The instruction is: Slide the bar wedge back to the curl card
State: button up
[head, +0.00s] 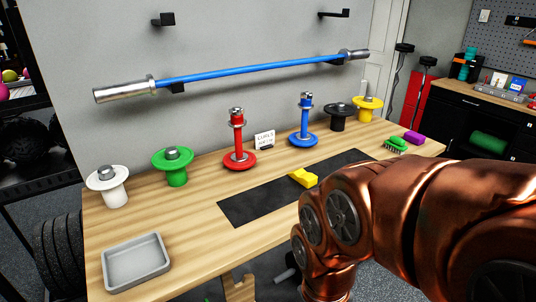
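A yellow block (303,178), which looks like the bar wedge, lies on the black mat (250,207) on the wooden table. It is close to my copper arm in the picture. A small white card with dark lettering (264,138), which looks like the curl card, stands upright at the back of the table, between the red post and the blue post. The wedge is in front of the card and a little to its right, with bare wood and mat between them. My gripper does not show; only my arm links are seen, covering the front right of the table.
A red post (239,158) and a blue post (304,136) flank the card. White, green, black and yellow spools line the back. A grey tray (135,262) sits front left. A green brush (396,145) and purple block (413,138) lie right. A blue bar (250,70) hangs above.

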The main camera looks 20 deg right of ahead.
aim_at(307, 179)
jog(key=u, duration=4)
jog(key=k, duration=1.85)
jog(key=z, duration=1.75)
